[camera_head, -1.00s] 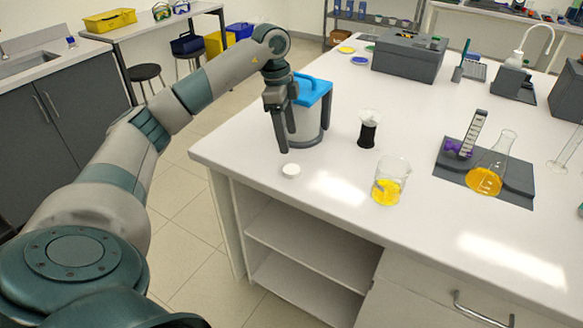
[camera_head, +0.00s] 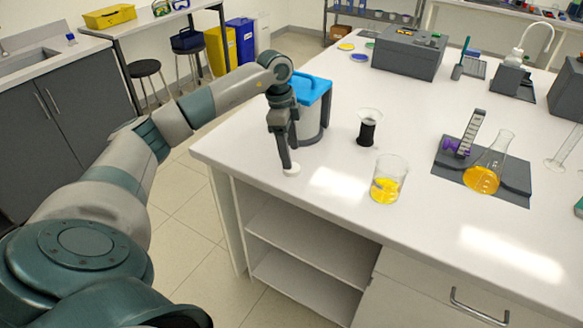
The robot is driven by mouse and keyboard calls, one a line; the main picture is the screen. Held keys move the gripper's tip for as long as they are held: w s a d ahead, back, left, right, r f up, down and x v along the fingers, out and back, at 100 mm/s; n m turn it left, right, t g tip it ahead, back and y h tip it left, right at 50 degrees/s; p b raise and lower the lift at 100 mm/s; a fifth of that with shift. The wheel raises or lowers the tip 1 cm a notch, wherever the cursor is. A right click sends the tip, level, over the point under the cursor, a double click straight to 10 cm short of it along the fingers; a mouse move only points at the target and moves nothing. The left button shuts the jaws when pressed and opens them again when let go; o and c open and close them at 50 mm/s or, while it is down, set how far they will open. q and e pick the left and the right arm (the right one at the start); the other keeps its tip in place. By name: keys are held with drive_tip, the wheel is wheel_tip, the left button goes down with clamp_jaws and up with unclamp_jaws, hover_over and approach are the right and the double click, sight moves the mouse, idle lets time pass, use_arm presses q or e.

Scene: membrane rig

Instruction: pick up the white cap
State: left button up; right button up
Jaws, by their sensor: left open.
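The white cap (camera_head: 292,170) is a small round disc lying on the white bench top near its left corner. My left gripper (camera_head: 287,164) points down with its fingertips at the cap, covering part of it. The jaws are open; whether they touch the cap I cannot tell. My right gripper is not in view.
A grey-white container with a blue lid (camera_head: 313,88) stands just behind the gripper. A dark-filled vessel (camera_head: 367,130) and a beaker of yellow liquid (camera_head: 387,182) stand to the right. A flask (camera_head: 485,175) sits on a dark mat. The bench's front edge (camera_head: 260,187) is close.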

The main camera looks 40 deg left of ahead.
use_arm(q)
drive_tip(key=f+p, duration=0.1)
drive_tip(key=f, duration=0.2)
drive_tip(key=shift+s+d+f+p, duration=0.15)
drive_tip(key=shift+s+f+p, duration=0.05)
drive_tip(key=shift+f+p, duration=0.15)
drive_tip(key=shift+f, duration=0.2)
drive_tip(key=shift+w+f, duration=0.1)
drive_tip(key=shift+f, duration=0.05)
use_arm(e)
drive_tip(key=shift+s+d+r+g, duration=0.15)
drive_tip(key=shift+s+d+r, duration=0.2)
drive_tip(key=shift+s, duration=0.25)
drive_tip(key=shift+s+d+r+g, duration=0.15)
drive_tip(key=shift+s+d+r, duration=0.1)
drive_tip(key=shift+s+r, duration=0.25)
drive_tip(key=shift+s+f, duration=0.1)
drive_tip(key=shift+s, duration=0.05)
use_arm(q)
drive_tip(key=c, duration=1.1)
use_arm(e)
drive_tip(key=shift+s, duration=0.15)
